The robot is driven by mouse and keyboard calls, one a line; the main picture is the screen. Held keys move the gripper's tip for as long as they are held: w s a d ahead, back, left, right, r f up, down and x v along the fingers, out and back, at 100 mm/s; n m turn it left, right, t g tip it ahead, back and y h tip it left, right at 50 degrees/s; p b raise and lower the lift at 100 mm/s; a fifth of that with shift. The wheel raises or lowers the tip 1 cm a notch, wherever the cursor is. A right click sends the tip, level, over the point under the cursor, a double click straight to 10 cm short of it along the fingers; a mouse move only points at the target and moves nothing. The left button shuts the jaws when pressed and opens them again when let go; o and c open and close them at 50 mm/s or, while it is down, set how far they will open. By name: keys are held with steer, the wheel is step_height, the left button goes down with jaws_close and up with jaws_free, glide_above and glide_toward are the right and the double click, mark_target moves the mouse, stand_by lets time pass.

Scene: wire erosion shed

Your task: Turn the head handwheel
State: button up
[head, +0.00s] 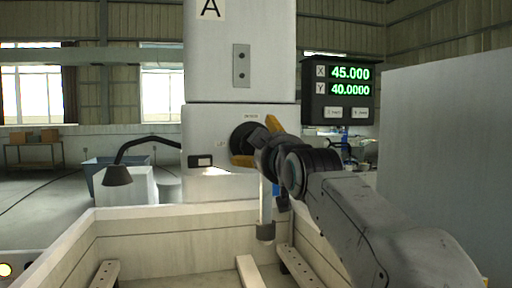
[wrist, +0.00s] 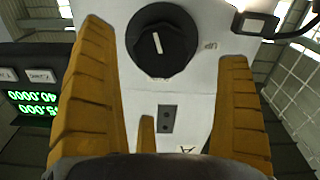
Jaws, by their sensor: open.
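The head handwheel, a round black knob (head: 241,133), sits on the front of the white machine head (head: 212,125). In the wrist view the handwheel (wrist: 177,28) shows at the upper middle, with a white line across its dark face. My gripper (head: 254,141) has orange fingers and is in front of the wheel. In the wrist view my gripper (wrist: 165,48) is open, with one finger on each side of the wheel in the picture. A gap shows between each finger and the wheel. The head view hides part of the wheel behind my gripper.
A black readout (head: 341,91) showing X 45.000 and Y 40.0000 hangs right of the head. A pale-walled tank (head: 170,221) lies below, with a vertical nozzle (head: 265,215) over it. A black lamp (head: 118,174) stands left. A grey panel (head: 450,150) fills the right.

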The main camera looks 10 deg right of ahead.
steer(key=shift+w+n+p, duration=1.3)
steer(key=shift+w+n, duration=0.05)
steer(key=shift+w, duration=0.5)
steer(key=shift+w+n+p, duration=1.25)
steer(key=shift+w+n, duration=0.1)
steer(key=shift+w, duration=0.45)
steer(key=shift+w+f, duration=0.1)
steer(key=shift+f, duration=0.15)
steer(key=c, duration=1.2)
